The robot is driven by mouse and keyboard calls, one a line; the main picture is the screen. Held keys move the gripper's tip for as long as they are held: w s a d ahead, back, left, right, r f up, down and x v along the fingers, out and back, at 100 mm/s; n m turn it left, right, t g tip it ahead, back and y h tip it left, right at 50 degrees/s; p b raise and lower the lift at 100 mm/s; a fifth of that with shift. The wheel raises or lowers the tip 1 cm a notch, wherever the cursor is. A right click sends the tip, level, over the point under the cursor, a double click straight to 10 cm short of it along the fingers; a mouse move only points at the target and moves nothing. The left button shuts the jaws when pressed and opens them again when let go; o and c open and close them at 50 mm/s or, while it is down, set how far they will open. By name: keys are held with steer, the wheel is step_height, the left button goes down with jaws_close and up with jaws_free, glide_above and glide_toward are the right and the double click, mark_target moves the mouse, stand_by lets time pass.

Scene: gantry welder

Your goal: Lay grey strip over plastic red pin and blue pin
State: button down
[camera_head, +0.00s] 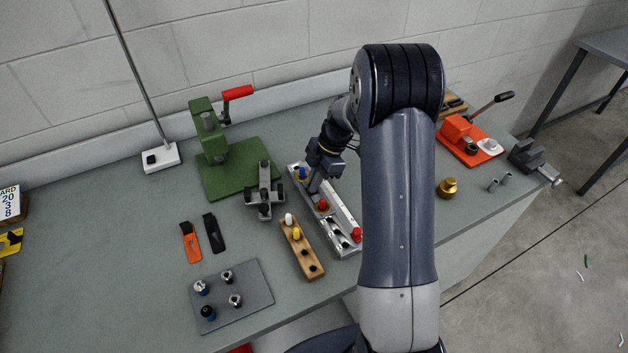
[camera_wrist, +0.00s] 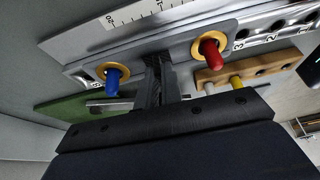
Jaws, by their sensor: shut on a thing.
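The grey strip (camera_wrist: 183,54) lies along the silver numbered rail (camera_wrist: 283,24) in the wrist view. The blue pin (camera_wrist: 112,86) and the red pin (camera_wrist: 211,56) stand up through brass-ringed holes near its two ends. The blue pin (camera_head: 302,173) and red pin (camera_head: 323,205) also show in the head view. My gripper (camera_wrist: 160,78) is shut on the strip between the two pins. In the head view my gripper (camera_head: 314,186) is low over the rail, partly hiding the strip. I cannot tell whether the strip sits fully flat.
A wooden block (camera_head: 311,257) with white and yellow pins stands left of the rail. Another red piece (camera_head: 357,234) is at the rail's near end. A green press (camera_head: 236,165), a grey peg plate (camera_head: 253,287) and an orange clamp (camera_head: 470,140) stand around. The front-left bench is partly clear.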

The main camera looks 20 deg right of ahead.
steer(key=c, duration=1.5)
jaws_free()
steer(key=b+v, duration=0.1)
steer(key=v, duration=0.9)
steer(key=shift+d+r, duration=0.2)
steer(key=shift+r, duration=0.15)
steer(key=p+x, duration=0.1)
steer(key=x, duration=1)
steer(key=shift+r+p, duration=0.55)
steer(key=shift+p, duration=0.05)
steer(key=shift+f, duration=0.1)
